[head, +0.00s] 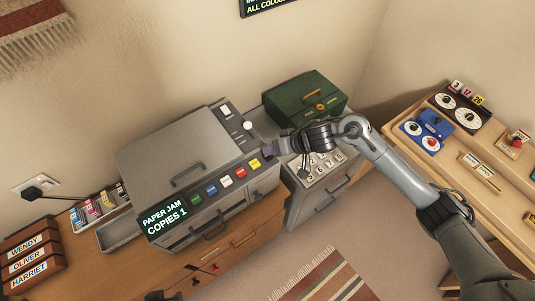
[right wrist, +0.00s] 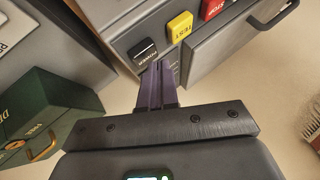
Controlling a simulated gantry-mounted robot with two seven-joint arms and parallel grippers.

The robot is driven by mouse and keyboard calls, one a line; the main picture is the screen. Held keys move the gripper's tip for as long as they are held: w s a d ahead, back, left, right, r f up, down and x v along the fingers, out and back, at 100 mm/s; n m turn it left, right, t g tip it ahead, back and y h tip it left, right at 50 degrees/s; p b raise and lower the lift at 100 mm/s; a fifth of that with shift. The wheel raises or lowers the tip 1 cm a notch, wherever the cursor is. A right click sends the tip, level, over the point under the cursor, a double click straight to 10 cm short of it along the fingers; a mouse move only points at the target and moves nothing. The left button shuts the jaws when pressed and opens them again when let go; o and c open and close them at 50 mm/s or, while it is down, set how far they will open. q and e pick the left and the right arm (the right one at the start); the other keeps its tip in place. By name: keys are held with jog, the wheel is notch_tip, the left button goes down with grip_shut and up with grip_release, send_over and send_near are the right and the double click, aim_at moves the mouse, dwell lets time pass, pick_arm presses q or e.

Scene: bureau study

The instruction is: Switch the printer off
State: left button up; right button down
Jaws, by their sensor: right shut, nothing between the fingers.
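The grey printer (head: 165,150) stands on a wooden cabinet, its dark display (head: 163,217) reading "PAPER JAM COPIES 1". Green, blue, white, red and yellow buttons run along its front. In the right wrist view the black POWER button (right wrist: 143,51) sits beside the yellow TEST button (right wrist: 180,26) and the red STOP button (right wrist: 211,7). My right gripper (head: 269,150) is shut and empty at the right end of the button row. Its purple fingertips (right wrist: 158,70) are right by the POWER button's lower edge; I cannot tell whether they touch. My left gripper is not clearly visible.
A green box (head: 305,98) sits on a grey cabinet right of the printer. A wooden desk (head: 480,190) with dials stands at the right. Ink cartridges (head: 97,205) and named wooden trays (head: 28,258) are at the left. A plugged socket (head: 37,187) is on the wall.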

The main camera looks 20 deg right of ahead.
jog(key=shift+f, duration=0.45)
dwell(0.3)
jog(key=shift+r+p, duration=0.65)
jog(key=shift+p, duration=0.25)
jog(key=shift+r+p, duration=0.25)
jog(key=shift+p, duration=0.1)
jog(key=shift+r, duration=0.1)
